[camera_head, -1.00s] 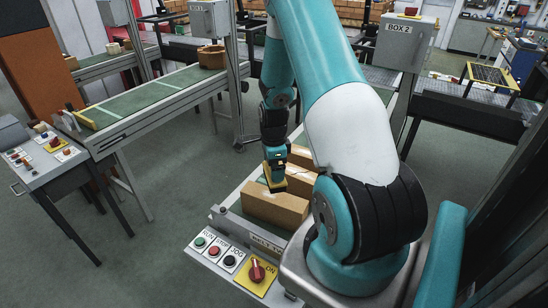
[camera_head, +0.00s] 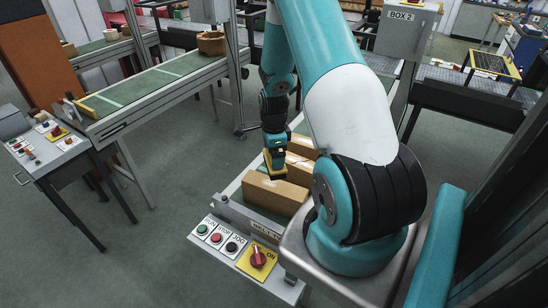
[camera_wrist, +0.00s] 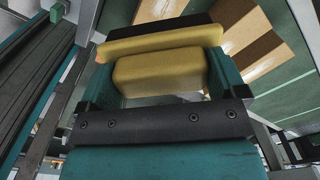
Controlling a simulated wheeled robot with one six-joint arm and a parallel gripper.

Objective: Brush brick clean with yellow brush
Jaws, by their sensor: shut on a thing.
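My gripper (camera_head: 275,160) is shut on the yellow brush (camera_wrist: 158,72). In the wrist view the brush's yellow block sits between the two teal fingers, with a wider yellow plate and a dark strip beyond it.
A control panel with buttons and a red knob (camera_head: 258,257) stands at the belt's near end. A second conveyor (camera_head: 150,88) runs at the left, with a control desk (camera_head: 45,145) beside it. Grey floor lies between. BOX 2 (camera_head: 405,30) stands behind.

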